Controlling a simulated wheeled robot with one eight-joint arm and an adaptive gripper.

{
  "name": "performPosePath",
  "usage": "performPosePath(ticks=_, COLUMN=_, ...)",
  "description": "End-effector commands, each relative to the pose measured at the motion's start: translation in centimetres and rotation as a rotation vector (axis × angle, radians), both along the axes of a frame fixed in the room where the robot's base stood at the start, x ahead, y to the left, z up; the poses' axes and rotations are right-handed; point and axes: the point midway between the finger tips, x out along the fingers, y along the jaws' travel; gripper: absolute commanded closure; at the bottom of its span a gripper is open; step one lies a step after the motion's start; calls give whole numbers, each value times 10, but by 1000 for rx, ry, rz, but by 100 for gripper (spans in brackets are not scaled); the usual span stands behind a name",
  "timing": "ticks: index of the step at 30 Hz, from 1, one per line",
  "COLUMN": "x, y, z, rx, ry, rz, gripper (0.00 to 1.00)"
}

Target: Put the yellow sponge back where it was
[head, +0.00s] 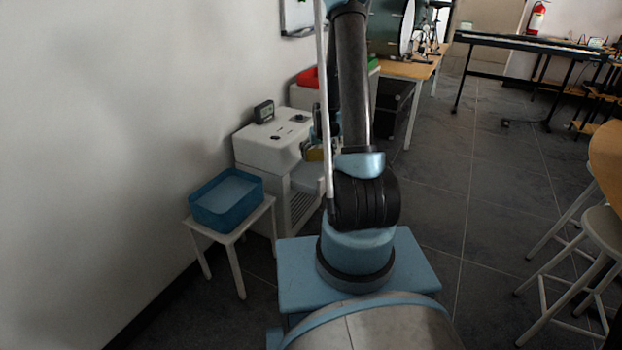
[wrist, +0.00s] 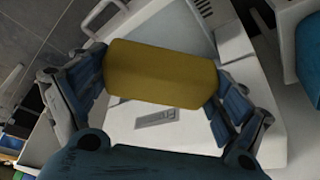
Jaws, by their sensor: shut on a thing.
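The yellow sponge (wrist: 160,75) is a plain yellow block between the two fingers of my gripper (wrist: 155,88) in the wrist view. The fingers press on its two ends. Behind it in the wrist view is a white machine top (wrist: 185,132) with a small grey label. I cannot tell from this view how high the sponge is above that surface. In the head view a small part of the sponge (head: 314,154) shows left of my arm, in front of the white machine (head: 270,147). Most of my gripper is hidden there behind my arm.
A blue bin (head: 227,200) stands on a small white table (head: 222,236) left of the machine. A dark clock-like box (head: 263,111) sits on the machine. The wall closes off the left. Stools (head: 585,240) stand at the right, with open tiled floor between.

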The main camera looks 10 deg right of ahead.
Motion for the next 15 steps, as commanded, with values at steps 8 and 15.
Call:
performPosePath(ticks=8, x=66, y=1, z=26, rx=3, ry=0, rz=337, gripper=25)
performPosePath(ticks=15, x=118, y=0, z=66, rx=4, ry=-1, rz=659, gripper=25)
